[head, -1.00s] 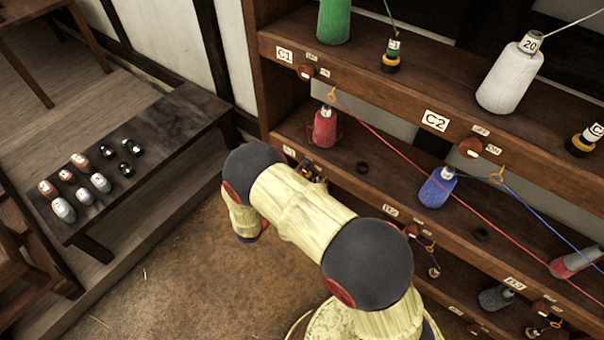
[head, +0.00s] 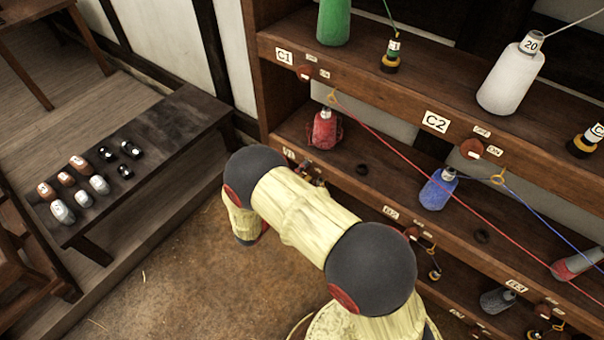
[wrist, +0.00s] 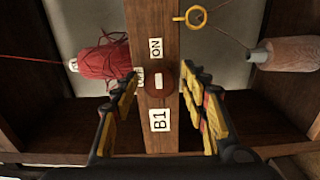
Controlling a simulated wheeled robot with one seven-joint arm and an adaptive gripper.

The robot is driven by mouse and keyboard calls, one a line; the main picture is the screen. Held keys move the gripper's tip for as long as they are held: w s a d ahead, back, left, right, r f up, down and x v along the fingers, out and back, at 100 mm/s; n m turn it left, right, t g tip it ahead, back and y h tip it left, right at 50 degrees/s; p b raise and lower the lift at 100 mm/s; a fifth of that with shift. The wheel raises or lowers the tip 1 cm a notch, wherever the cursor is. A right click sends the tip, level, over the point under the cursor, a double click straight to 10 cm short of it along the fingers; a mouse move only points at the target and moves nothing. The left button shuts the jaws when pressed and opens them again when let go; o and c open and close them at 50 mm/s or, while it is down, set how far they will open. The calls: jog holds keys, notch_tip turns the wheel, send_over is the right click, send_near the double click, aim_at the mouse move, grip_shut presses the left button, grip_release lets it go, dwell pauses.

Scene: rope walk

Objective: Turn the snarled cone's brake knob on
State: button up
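The snarled cone is the red cone (head: 325,128) with loose, tangled yarn, on the middle shelf in the head view. It also shows at the left in the wrist view (wrist: 103,62). Its round reddish-brown brake knob (wrist: 160,84) sits on the shelf edge between a B1 label (wrist: 160,120) and an ON label (wrist: 155,47). Another small label beside the knob is partly hidden by a finger. My gripper (wrist: 156,86) is open, with one finger on each side of the knob and gaps between. In the head view, my arm mostly hides the gripper.
A red thread (head: 425,165) runs from the eyelet above the red cone down to the right. A blue cone (head: 438,188) stands farther right. In the wrist view, a brass eyelet (wrist: 190,17) and a pale pink cone (wrist: 290,54) lie right of the shelf edge.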

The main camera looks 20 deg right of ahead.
dwell(0.3)
jog(key=v, duration=1.2)
dwell(0.3)
